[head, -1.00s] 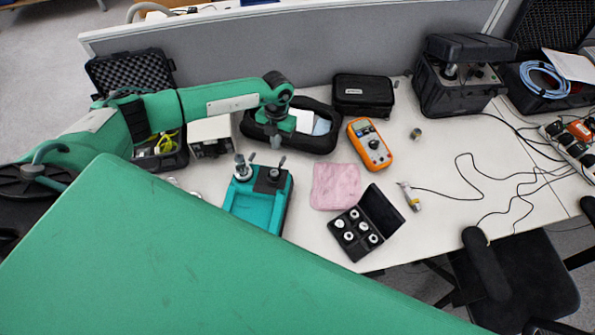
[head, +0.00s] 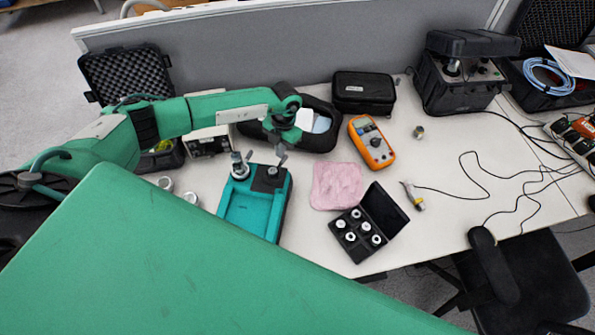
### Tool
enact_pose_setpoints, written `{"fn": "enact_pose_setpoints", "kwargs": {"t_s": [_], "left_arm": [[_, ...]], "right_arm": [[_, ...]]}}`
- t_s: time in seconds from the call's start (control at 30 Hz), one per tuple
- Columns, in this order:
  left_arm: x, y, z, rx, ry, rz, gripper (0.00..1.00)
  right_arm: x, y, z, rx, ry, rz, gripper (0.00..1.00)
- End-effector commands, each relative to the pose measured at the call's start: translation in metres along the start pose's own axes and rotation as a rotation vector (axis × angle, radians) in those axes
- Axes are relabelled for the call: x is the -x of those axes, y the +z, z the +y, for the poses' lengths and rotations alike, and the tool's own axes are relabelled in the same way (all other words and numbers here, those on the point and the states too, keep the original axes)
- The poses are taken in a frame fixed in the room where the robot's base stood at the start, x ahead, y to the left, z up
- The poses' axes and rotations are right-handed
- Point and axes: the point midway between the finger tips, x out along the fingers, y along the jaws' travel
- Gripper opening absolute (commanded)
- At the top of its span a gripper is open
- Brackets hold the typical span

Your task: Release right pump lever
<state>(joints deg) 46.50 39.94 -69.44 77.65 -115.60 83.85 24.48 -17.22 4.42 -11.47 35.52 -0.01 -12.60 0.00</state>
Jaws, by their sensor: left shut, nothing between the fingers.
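The teal pump base (head: 240,222) stands on the white table, with two levers at its back end. The left pump lever (head: 237,163) stands on a round silver fitting. The right pump lever (head: 275,168) rises from a black block and leans up to the right. My left gripper (head: 281,149) points down from the green arm just above this right lever. Its fingers are shut and empty. It is close to the lever tip, but I cannot tell whether they touch. My right gripper is out of view.
A black open case (head: 325,140) lies behind the gripper. An orange multimeter (head: 371,143), a pink cloth (head: 336,186) and a black box of weights (head: 350,251) are to the right. Two silver cylinders (head: 190,197) stand left of the pump. My green body hides the near table.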

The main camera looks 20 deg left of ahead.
Motion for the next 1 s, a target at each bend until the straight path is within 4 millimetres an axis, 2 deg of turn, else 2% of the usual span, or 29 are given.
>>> {"fn": "enact_pose_setpoints", "kwargs": {"t_s": [0.43, 1.0], "left_arm": [[0.001, 0.004, -0.032, -0.425, 0.077, -0.001, 0.0], [-0.004, -0.011, -0.069, -0.962, 0.175, -0.002, 0.0]], "right_arm": [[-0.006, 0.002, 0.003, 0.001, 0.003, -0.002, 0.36], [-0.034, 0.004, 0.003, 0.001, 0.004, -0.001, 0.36]]}}
